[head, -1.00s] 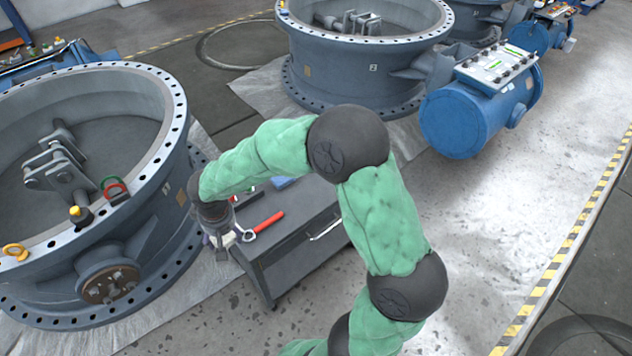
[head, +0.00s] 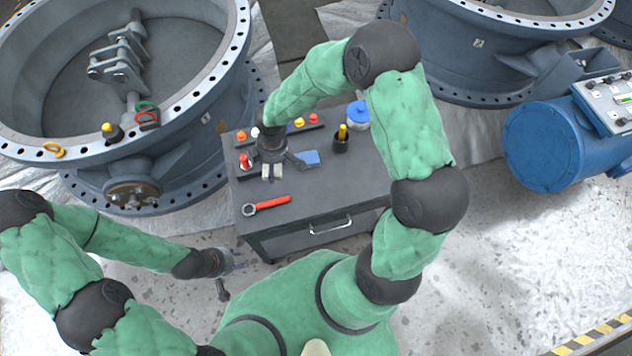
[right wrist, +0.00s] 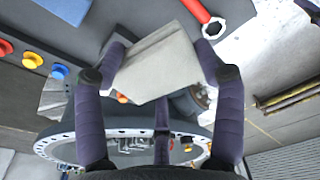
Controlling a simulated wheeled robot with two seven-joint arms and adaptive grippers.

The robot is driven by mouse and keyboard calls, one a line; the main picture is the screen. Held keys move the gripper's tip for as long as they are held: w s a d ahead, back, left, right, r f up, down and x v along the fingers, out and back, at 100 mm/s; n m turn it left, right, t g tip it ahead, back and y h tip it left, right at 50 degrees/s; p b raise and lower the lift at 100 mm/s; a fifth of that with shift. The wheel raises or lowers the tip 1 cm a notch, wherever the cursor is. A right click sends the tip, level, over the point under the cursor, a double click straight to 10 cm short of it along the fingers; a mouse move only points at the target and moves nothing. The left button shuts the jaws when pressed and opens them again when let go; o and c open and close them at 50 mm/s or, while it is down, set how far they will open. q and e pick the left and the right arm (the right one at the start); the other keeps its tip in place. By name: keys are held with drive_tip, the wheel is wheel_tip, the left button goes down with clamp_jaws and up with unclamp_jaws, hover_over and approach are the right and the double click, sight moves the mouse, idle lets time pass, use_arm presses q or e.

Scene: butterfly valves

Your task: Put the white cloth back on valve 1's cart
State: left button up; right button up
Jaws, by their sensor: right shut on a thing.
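The white cloth (right wrist: 158,68) is a folded whitish-grey piece between the fingers of my right gripper (right wrist: 160,52) in the right wrist view. The right gripper (head: 272,172) is shut on it. In the head view this gripper points down over the left part of the dark grey cart (head: 330,212) beside valve 1 (head: 205,140), behind the red wrench (head: 268,204). Only a little of the cloth shows there, and I cannot tell whether it touches the cart top. My left gripper (head: 238,261) is empty and looks open, in front of the cart's left side.
A blue cloth or pad (head: 306,158), a dark cup (head: 341,140), a blue-lidded jar (head: 357,114) and a rack of coloured knobs (head: 299,122) occupy the cart top. Valve 2 (head: 470,60) and a blue actuator (head: 545,145) stand to the right.

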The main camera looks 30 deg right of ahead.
drive_tip(key=shift+s+a+f+n+p, duration=0.15)
drive_tip(key=shift+a+f+n+p, duration=0.1)
drive_tip(key=shift+n, duration=0.3)
drive_tip(key=shift+s+a+f+n+p, duration=0.15)
drive_tip(key=shift+a+n, duration=0.1)
drive_tip(key=shift+n, duration=0.3)
drive_tip(key=shift+f+n, duration=0.2)
drive_tip(key=shift+n, duration=0.1)
drive_tip(key=shift+s+d+f, duration=0.1)
drive_tip(key=shift+s+f, duration=0.05)
drive_tip(key=shift+f, duration=0.05)
drive_tip(key=s+d+f+b, duration=0.2)
drive_tip(key=s+d+f, duration=0.15)
drive_tip(key=d, duration=0.45)
drive_tip(key=b, duration=0.2)
hover_over(315, 189)
wheel_tip(315, 189, down, 5)
drive_tip(key=shift+w+f, duration=0.1)
drive_tip(key=shift+f, duration=0.1)
drive_tip(key=shift+d+f, duration=0.15)
drive_tip(key=shift+f, duration=0.1)
wheel_tip(315, 189, down, 4)
drive_tip(key=shift+d+r+b, duration=0.15)
drive_tip(key=shift+r+b, duration=0.05)
drive_tip(key=shift+b, duration=0.9)
drive_tip(key=shift+r, duration=0.1)
